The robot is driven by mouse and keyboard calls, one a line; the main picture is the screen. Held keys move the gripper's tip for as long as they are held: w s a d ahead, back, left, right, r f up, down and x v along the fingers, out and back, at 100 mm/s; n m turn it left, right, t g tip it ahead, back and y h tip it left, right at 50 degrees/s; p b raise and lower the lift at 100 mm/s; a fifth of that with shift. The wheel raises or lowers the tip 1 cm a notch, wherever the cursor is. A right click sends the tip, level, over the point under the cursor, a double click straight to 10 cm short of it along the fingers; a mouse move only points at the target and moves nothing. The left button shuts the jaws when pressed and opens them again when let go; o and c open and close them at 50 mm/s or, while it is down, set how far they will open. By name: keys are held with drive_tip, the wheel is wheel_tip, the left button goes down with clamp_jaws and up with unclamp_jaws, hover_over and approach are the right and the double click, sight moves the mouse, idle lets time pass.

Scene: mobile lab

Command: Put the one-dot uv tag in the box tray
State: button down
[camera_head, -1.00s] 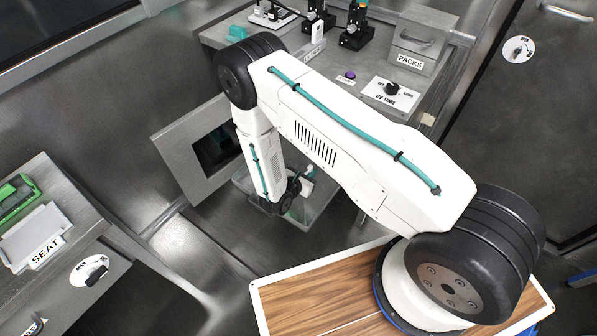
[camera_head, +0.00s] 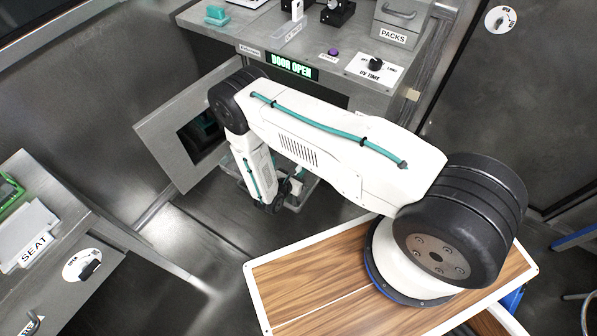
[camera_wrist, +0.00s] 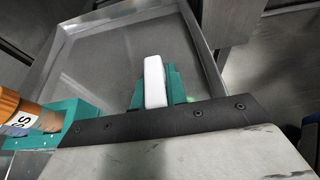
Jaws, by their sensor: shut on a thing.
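In the wrist view my gripper (camera_wrist: 155,98) has its teal fingers closed on a white block-shaped tag (camera_wrist: 154,78). No dot shows on the face I see, so I cannot tell its marking. Behind and below it is a shallow grey tray (camera_wrist: 110,52) with raised rims; its floor looks bare. I cannot tell whether the tag touches it. In the head view my gripper (camera_head: 279,200) is low at the tray (camera_head: 312,187), in front of the counter, and mostly hidden by my own arm.
A hatch door (camera_head: 172,150) stands open left of my arm. The counter carries a PACKS box (camera_head: 402,22), a UV TIME dial (camera_head: 375,66) and a lit DOOR OPEN sign (camera_head: 292,66). A SEAT bench (camera_head: 50,225) is left.

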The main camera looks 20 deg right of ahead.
drive_tip(key=shift+f, duration=0.1)
drive_tip(key=c, duration=1.4)
unclamp_jaws()
